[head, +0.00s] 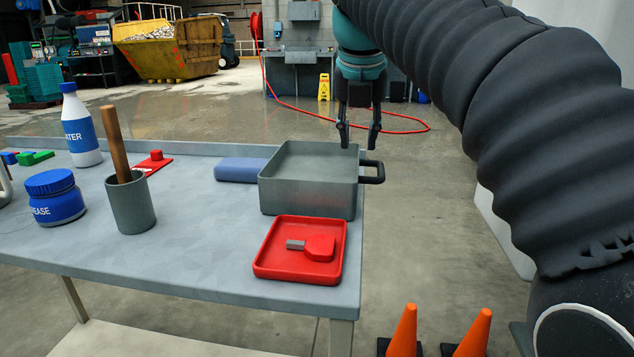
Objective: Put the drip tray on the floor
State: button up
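The drip tray appears to be the grey, square, deep metal pan (305,196) with a black handle (373,172) on its right side. It stands upright at the right end of the grey table (200,255), and its handle sticks out past the table's right edge. My gripper (359,138) points down just above the handle, at the tray's back right. Its two dark fingers are apart with nothing between them. The fingertips seem clear of the handle, but the exact gap cannot be told.
A red tray (262,262) with a red and grey piece stands in front. A blue block (240,169), a grey cup (131,206), a blue jar (54,197) and a water bottle (80,128) stand left.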

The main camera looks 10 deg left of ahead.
aim_at(329, 176)
jog(key=shift+x, duration=3.45)
jog(key=shift+d, duration=0.15)
jog(key=shift+r, duration=0.1)
grip_shut()
